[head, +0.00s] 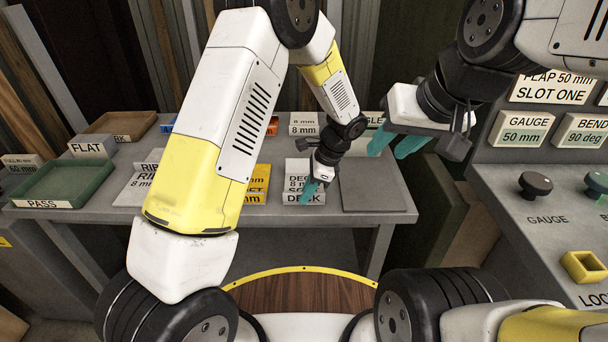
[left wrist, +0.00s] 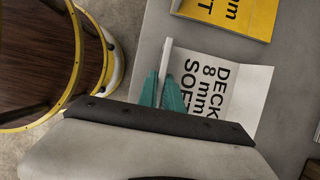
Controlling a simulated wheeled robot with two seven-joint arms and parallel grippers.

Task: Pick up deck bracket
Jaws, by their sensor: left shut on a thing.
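The deck bracket (head: 296,181) is a white angled piece lettered DECK 8 mm SOFT, on the grey bench in the head view. In the left wrist view, its flat lettered face (left wrist: 238,90) lies right of the fingers, with an upright flange along its left edge. My left gripper (head: 311,192) is at the bracket's front edge. In the left wrist view, its teal fingers (left wrist: 162,91) are shut on the flange, one on each side. The fingers hide part of the bracket. My right gripper (head: 396,144) is open and empty, in the air at right.
Yellow lettered pieces (head: 258,185) lie left of the bracket, and white RIB pieces (head: 135,188) farther left. A green PASS tray (head: 88,178) is at the bench's left end. A dark grey plate (head: 373,189) lies to the right. A control panel (head: 510,178) stands far right.

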